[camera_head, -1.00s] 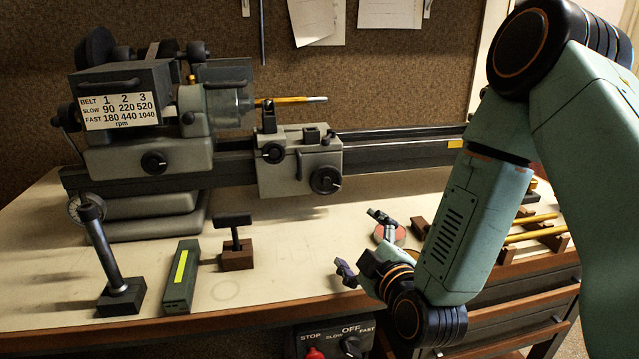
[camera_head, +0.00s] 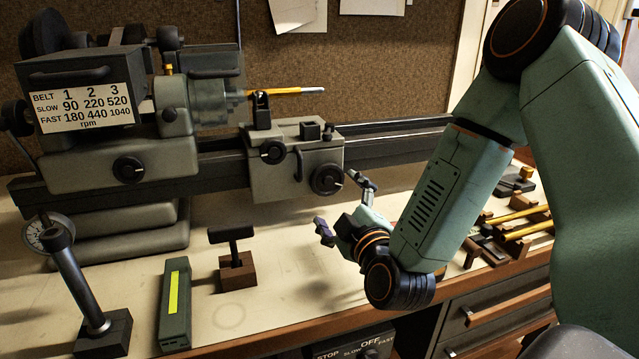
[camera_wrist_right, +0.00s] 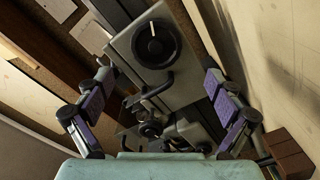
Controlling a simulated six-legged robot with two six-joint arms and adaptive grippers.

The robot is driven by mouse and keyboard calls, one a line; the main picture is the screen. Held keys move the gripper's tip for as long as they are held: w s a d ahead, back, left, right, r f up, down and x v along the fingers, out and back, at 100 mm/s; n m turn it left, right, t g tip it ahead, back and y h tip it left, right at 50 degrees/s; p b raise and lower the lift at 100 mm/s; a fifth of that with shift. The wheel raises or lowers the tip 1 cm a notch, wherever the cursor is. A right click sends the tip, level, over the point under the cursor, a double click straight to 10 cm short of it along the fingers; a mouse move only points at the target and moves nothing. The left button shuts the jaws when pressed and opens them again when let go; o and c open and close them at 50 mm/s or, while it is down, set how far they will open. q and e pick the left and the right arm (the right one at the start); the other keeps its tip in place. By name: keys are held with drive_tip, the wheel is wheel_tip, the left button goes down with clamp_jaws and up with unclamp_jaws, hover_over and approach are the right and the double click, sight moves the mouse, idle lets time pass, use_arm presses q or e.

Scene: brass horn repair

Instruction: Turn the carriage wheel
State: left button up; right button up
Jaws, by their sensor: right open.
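The carriage wheel (camera_head: 327,179) is a dark round handwheel on the front of the grey lathe carriage (camera_head: 270,182). In the right wrist view the wheel (camera_wrist_right: 157,43) shows near the top centre, dark with a pale line across its hub. My right gripper (camera_head: 343,206) is open and empty, just in front of and below the wheel in the head view. Its two fingers (camera_wrist_right: 160,112) stand wide apart at either side in the wrist view, apart from the wheel. My left gripper is not in view.
The lathe bed (camera_head: 400,145) runs behind the carriage. On the bench stand a dark T-handled tool in a wooden block (camera_head: 238,272), a green box with a yellow stripe (camera_head: 175,302) and a post on a dark base (camera_head: 103,338). Brass rods (camera_head: 525,229) lie at the right.

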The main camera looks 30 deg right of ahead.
sight(328, 181)
drive_tip(key=shift+w+d+b, duration=0.3)
drive_tip(key=shift+w+d, duration=0.5)
drive_tip(key=shift+d, duration=0.2)
drive_tip(key=x, duration=0.2)
drive_tip(key=a+x, duration=0.1)
drive_tip(key=x, duration=0.1)
drive_tip(key=shift+w+b, duration=0.25)
drive_tip(key=shift+b, duration=0.1)
drive_tip(key=shift+d, duration=0.2)
drive_tip(key=shift+s+d, duration=0.15)
drive_tip(key=shift+d, duration=0.1)
drive_tip(key=shift+w+a, duration=0.3)
drive_tip(key=shift+a, duration=0.05)
drive_tip(key=c, duration=0.3)
drive_tip(key=shift+s+d, duration=0.15)
drive_tip(key=shift+d, duration=0.1)
drive_tip(key=c, duration=0.5)
drive_tip(key=shift+a, duration=0.1)
drive_tip(key=c, duration=0.4)
drive_tip(key=shift+o, duration=0.2)
drive_tip(key=shift+m, duration=0.5)
